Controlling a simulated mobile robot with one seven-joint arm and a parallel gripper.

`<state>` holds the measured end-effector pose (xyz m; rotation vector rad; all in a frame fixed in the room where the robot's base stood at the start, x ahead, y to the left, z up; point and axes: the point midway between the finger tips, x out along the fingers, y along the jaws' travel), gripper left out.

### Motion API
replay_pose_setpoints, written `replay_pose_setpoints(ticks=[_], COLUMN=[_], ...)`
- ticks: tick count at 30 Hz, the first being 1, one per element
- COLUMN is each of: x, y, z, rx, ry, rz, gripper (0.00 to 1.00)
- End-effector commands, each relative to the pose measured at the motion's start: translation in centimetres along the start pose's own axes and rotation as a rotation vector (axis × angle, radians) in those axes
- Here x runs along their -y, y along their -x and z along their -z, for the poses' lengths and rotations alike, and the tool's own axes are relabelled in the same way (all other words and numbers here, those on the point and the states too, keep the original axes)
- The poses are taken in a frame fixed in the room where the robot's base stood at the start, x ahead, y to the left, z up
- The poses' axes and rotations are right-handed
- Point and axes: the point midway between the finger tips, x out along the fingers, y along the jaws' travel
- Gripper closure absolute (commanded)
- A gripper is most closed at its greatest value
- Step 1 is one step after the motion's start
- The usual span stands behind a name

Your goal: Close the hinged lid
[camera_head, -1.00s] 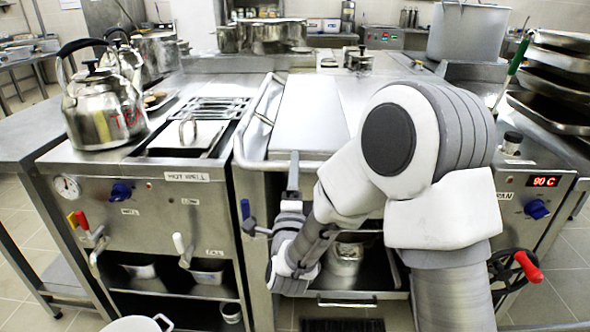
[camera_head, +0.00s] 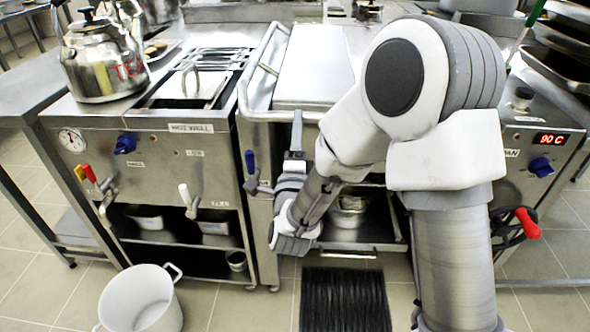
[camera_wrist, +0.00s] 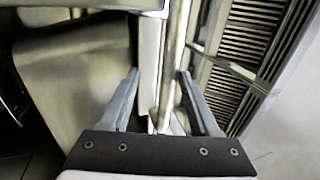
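A smooth steel lid (camera_head: 315,65) lies over the centre unit in the head view, with a bent tubular rail (camera_head: 262,85) along its left side. Whether the lid is fully down I cannot tell. My gripper (camera_head: 296,130) points up at the front edge of this unit, below the lid. In the wrist view my gripper (camera_wrist: 160,88) has its two fingers apart. A pale edge and a thin metal bar (camera_wrist: 172,50) run between them; contact is unclear. A smaller handled lid (camera_head: 192,85) covers the hot well at left.
A steel kettle (camera_head: 98,65) stands on the left counter. A white pot (camera_head: 140,300) is on the floor at lower left. Blue-handled valve (camera_head: 250,165) sits left of my gripper. A red-handled wheel (camera_head: 527,222) is at right. A dark floor grate (camera_head: 345,300) lies in front.

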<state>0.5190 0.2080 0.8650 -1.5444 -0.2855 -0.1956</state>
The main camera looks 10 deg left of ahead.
Motion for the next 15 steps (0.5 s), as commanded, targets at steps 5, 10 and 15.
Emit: replay_pose_setpoints(ticks=[5, 10, 15], x=[-0.2, -0.2, -0.3], y=[4.5, 8.8, 10.0], z=[-0.1, -0.1, -0.3], rx=[0.007, 0.007, 0.007], ry=[0.003, 0.002, 0.003], rz=[-0.008, -0.008, -0.014], gripper=[0.41, 0.41, 0.41])
